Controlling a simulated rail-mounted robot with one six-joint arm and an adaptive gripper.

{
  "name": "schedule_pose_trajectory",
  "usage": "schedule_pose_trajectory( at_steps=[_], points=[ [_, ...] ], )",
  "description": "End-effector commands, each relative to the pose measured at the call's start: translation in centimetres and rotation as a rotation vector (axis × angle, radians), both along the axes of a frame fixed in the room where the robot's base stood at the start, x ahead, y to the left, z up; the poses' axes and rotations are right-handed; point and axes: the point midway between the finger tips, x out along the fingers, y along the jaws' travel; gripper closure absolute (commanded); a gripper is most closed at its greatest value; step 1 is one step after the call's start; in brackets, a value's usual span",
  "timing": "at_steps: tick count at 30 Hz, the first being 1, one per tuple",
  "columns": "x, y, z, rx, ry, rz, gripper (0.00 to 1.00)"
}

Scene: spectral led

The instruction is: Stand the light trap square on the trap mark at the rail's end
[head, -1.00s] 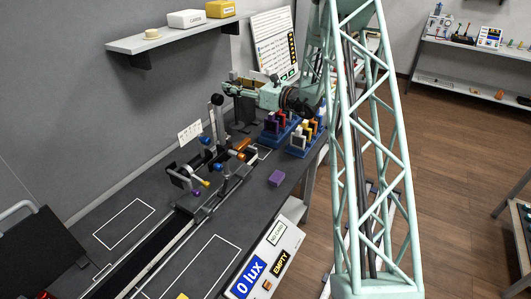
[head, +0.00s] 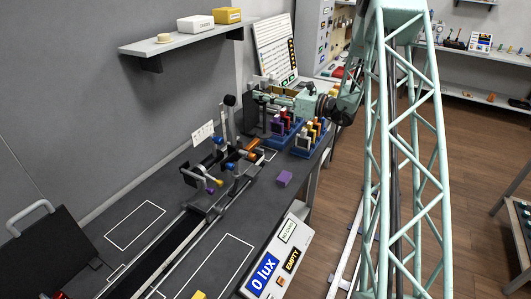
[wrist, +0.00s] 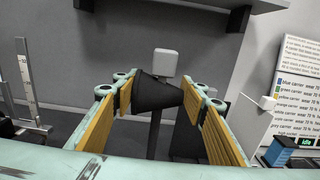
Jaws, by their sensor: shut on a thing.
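My gripper (head: 272,97) is above the far end of the bench, beside the coloured carriers. In the wrist view my gripper (wrist: 155,98) has its yellow-padded fingers shut on a black tapered body, which I take to be the light trap (wrist: 157,94). A dark post shows below it. In the head view the trap is hard to separate from the gripper and the dark shapes behind it. The rail (head: 185,232) runs along the bench. A small white outline (head: 270,155) lies near its far end, partly hidden by parts on the rail; I cannot tell if it is the trap mark.
Optical parts (head: 215,170) stand on the rail. Blue racks (head: 305,151) with coloured carriers stand close below and right of the gripper. A wall shelf (head: 180,40) hangs above. Larger outlined areas (head: 135,226) are bare.

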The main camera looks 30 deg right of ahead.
Motion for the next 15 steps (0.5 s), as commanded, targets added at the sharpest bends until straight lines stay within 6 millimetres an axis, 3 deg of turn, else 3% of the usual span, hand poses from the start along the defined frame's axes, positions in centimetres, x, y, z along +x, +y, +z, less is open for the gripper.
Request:
schedule_pose_trajectory(
  at_steps=[5, 15],
  points=[
    [0.0, 0.0, -0.7, 0.001, 0.001, 0.0, 0.75],
    [0.0, 0.0, -4.8, 0.001, 0.001, -0.001, 0.75]
  ],
)
